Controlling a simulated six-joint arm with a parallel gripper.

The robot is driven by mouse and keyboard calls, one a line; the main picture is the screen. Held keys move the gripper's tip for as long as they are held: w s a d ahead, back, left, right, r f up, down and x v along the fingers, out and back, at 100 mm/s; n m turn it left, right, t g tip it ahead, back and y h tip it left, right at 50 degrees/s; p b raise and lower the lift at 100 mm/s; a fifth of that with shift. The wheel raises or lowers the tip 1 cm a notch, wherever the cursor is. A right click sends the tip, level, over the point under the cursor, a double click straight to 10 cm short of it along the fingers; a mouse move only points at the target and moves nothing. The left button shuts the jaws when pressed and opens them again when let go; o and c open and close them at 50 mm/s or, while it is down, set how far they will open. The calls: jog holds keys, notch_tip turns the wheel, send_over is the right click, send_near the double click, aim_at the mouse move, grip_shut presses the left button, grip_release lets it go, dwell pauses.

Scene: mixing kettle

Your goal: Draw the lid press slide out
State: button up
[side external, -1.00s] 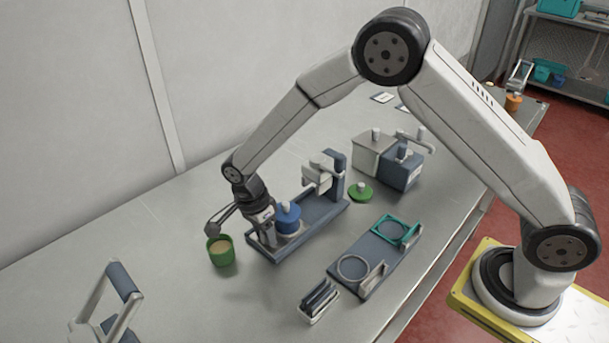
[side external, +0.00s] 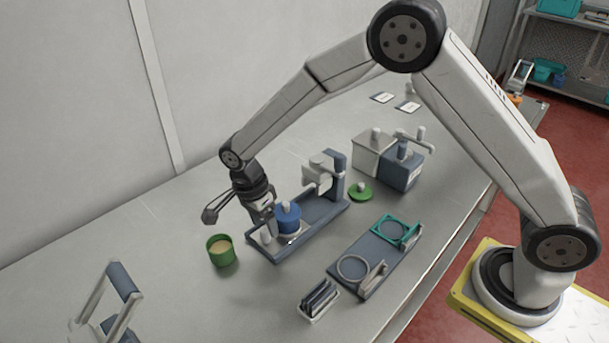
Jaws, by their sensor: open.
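The lid press (side external: 335,183) stands mid-bench, with a pale press head on a blue-grey column at the back of a long blue-grey base. Its pale slide plate (side external: 291,240) lies at the front-left end of the base, clear of the press head. A blue lidded pot (side external: 288,219) stands upright on that plate. A small pale knob shows at the plate's left end. My gripper (side external: 267,226) is open, pointing down just above and beside this knob, left of the blue pot. I cannot tell whether a finger touches the knob.
An open green cup (side external: 220,251) with tan contents stands left of the press. A green lid (side external: 360,192) lies to its right, near a grey and blue box unit (side external: 397,163). A two-ring stand (side external: 372,262) and a dark-slotted holder (side external: 318,300) sit in front.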

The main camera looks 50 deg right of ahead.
jog(key=shift+r, duration=1.85)
notch_tip(320, 180, up, 7)
